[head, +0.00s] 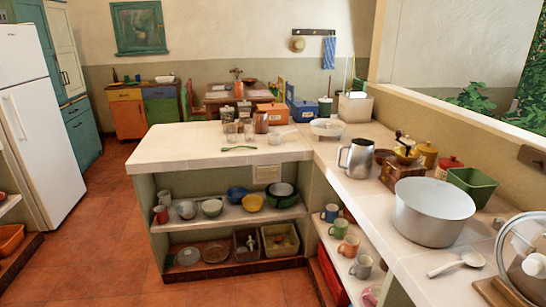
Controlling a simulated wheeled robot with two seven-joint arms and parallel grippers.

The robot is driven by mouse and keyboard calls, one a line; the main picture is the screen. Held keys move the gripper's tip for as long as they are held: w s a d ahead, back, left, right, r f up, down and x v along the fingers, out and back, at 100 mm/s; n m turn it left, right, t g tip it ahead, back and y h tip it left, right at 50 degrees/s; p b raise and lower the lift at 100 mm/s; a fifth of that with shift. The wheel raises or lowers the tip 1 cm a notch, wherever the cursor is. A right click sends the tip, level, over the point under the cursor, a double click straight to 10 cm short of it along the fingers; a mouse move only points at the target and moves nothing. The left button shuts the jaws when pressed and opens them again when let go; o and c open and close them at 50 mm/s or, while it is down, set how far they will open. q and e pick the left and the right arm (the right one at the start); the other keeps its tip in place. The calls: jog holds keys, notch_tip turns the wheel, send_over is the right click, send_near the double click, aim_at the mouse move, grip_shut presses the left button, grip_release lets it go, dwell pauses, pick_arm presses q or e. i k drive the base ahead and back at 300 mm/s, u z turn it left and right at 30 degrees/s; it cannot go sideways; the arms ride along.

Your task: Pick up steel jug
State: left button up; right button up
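The steel jug (357,158) stands upright on the right arm of the L-shaped tiled counter (340,190), near its inner edge. It is shiny grey metal, with its handle toward the left. A large steel pot (433,212) stands nearer to me on the same counter, to the right of the jug. A wooden coffee grinder (402,170) is close to the jug's right. Neither of my grippers shows in the head view.
A white bowl (327,127) sits behind the jug, and a white spoon (457,262) lies near the front. Mugs and bowls fill the shelves (228,216) below. The red tiled floor (110,245) at left is clear.

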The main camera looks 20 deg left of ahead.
aim_at(360, 156)
jog(key=u, duration=1.3)
jog(key=k, duration=0.9)
jog(key=z, duration=1)
jog(key=i, duration=1)
